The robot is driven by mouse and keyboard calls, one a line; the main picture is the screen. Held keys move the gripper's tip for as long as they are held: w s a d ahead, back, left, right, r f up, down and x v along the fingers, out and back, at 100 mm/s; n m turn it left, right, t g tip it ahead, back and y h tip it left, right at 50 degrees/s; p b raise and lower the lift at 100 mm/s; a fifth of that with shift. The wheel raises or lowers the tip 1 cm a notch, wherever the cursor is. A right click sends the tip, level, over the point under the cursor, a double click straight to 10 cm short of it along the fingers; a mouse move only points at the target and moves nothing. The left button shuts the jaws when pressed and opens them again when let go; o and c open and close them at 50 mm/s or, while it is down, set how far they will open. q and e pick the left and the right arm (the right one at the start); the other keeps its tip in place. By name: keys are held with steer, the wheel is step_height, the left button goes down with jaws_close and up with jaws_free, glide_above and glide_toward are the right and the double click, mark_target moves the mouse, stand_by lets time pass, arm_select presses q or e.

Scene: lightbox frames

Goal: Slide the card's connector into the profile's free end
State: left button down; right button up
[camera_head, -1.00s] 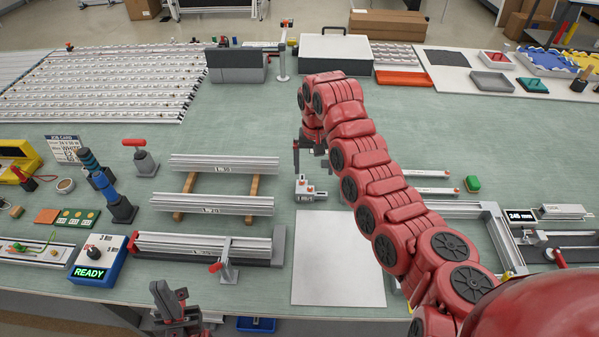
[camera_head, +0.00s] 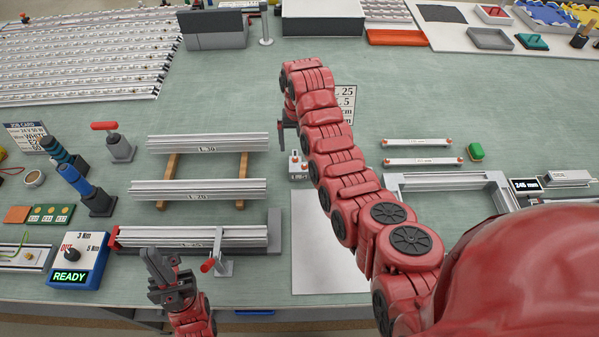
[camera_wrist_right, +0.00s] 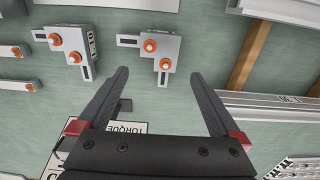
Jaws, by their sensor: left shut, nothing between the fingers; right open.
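A grey L-shaped connector with orange-topped screws (camera_wrist_right: 155,50) lies on the table between and just beyond my right gripper's open fingers (camera_wrist_right: 160,73). A second similar connector (camera_wrist_right: 72,45) lies to its left in the right wrist view. In the head view, a connector (camera_head: 298,168) shows beside my right arm, just below the right gripper (camera_head: 284,132); the arm hides part of that area. An aluminium profile (camera_head: 190,237) lies at the front, with a red-handled clamp (camera_head: 218,262) before it. My left gripper (camera_head: 160,265) is shut and empty near the front edge. The job card (camera_head: 28,137) stands at left.
Two more profiles (camera_head: 207,143) (camera_head: 198,190) rest on wooden bars. Blue-handled tools (camera_head: 75,180) and a READY box (camera_head: 75,262) are at left. A white sheet (camera_head: 318,260) lies at front centre. A torque card (camera_head: 346,103) is partly behind my right arm.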

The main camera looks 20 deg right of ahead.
mark_target(299, 163)
steer(key=shift+f+p, duration=0.5)
steer(key=shift+f, duration=0.1)
steer(key=shift+s+f, duration=0.1)
steer(key=shift+f, duration=0.2)
steer(key=f+p, duration=0.3)
steer(key=shift+s+f, duration=0.3)
steer(key=shift+f, duration=0.05)
steer(key=shift+f+p, duration=0.4)
steer(key=shift+f, duration=0.55)
steer(key=c, duration=1.3)
steer(key=shift+w+r, duration=0.1)
steer(key=shift+r, duration=0.05)
